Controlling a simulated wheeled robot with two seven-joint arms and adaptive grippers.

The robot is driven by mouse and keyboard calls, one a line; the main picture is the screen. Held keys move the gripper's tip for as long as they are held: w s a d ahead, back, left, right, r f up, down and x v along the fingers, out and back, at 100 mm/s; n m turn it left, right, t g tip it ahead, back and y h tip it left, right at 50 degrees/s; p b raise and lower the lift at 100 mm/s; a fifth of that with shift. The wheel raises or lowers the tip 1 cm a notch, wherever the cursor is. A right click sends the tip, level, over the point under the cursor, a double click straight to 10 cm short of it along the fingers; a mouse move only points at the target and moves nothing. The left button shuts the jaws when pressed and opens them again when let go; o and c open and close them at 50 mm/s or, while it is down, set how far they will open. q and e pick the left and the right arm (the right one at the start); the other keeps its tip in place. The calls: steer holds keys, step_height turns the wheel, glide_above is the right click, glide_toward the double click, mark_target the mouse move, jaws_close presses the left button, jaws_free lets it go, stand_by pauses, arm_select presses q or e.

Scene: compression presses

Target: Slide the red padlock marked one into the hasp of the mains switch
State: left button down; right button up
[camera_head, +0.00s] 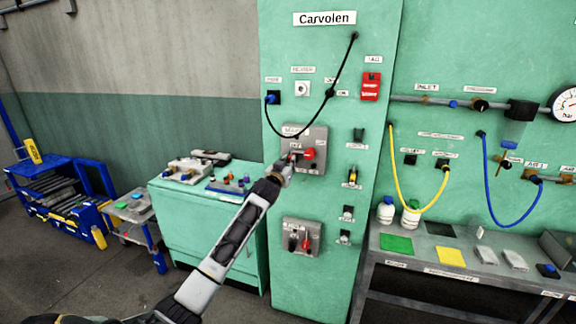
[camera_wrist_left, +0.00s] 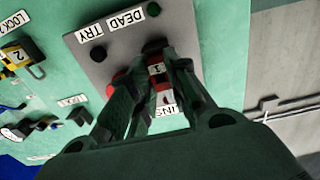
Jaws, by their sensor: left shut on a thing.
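The mains switch is a grey plate (camera_head: 318,137) with a red handle (camera_head: 309,154) on the green cabinet; its plate also shows in the left wrist view (camera_wrist_left: 93,62). My left gripper (camera_head: 282,172) is at the plate's lower left edge. In the left wrist view my left gripper (camera_wrist_left: 155,85) is shut on the red padlock marked 1 (camera_wrist_left: 157,70), whose label faces the camera. The padlock is in front of the plate, close to it. The shackle and hasp are hidden behind the fingers, so I cannot tell whether they engage. My right gripper is out of view.
A second grey switch plate (camera_head: 290,226) is lower on the cabinet. A yellow padlock marked 2 (camera_wrist_left: 20,58) hangs to the right of the mains switch in the head view. A green bench (camera_head: 205,228) stands left.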

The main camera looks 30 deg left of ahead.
arm_select(q)
steer(key=shift+w+a+r, duration=0.1)
steer(key=shift+w+a, duration=0.05)
steer(key=shift+w, duration=0.45)
steer(key=c, duration=1.3)
jaws_free()
steer(key=shift+s, duration=0.15)
steer(key=shift+v, duration=5.8)
